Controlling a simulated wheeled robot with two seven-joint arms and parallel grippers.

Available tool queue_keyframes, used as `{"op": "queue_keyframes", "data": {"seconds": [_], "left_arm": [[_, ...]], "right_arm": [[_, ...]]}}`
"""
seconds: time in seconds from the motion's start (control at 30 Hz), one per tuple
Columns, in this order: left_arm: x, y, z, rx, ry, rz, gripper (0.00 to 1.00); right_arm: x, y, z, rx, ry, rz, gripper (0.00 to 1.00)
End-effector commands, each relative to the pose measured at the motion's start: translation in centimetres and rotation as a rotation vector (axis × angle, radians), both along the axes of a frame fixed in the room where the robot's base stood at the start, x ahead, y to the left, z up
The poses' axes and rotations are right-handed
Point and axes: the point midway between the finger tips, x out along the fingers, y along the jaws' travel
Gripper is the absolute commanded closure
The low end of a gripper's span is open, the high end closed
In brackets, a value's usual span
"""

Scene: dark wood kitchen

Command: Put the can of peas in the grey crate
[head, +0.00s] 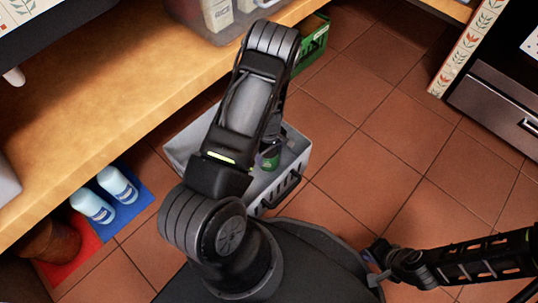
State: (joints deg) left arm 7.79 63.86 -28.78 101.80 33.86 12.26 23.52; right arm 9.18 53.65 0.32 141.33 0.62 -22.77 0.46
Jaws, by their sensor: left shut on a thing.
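The grey crate (296,150) stands on the tiled floor in the middle of the head view, partly hidden behind my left arm. A small green can (270,161), which looks like the can of peas, shows within the crate's outline. My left gripper (272,148) is mostly hidden by its own arm and is shut on the can from above. I cannot tell whether the can touches the crate's bottom. My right gripper (372,266) is at the lower right, away from the crate, with no object visible in it; its finger opening is unclear.
A wooden counter (110,95) runs along the left, with a clear plastic bin (190,14) at its far end. A green crate (313,42) stands behind the grey one. Blue-white bottles (93,205) stand on a blue mat (136,193). Floor to the right is clear.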

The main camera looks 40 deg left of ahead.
Motion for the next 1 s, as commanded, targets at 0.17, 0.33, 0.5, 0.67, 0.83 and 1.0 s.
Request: {"op": "queue_keyframes", "data": {"seconds": [0.17,0.33,0.5,0.67,0.83,1.0], "left_arm": [[0.1,0.0,0.2,0.0,-0.002,0.0,1.0],[0.0,0.0,-0.1,0.0,-0.001,0.0,0.31],[0.0,0.0,-0.1,0.0,0.0,0.0,0.17],[0.0,0.0,-0.1,0.0,0.0,0.0,0.12],[0.0,0.0,0.0,0.0,0.0,0.0,0.12],[0.0,0.0,1.2,0.001,-0.001,-0.001,0.12]], "right_arm": [[0.0,0.0,0.1,0.0,-0.001,0.0,1.0],[0.1,0.0,-0.1,0.0,-0.002,-0.001,1.0],[0.1,0.0,-0.1,0.0,-0.002,-0.001,1.0],[0.1,0.0,-0.1,0.0,-0.002,-0.001,1.0],[0.1,0.0,0.0,0.0,-0.002,-0.001,1.0],[0.0,0.0,0.8,0.0,0.001,0.001,1.0]]}}
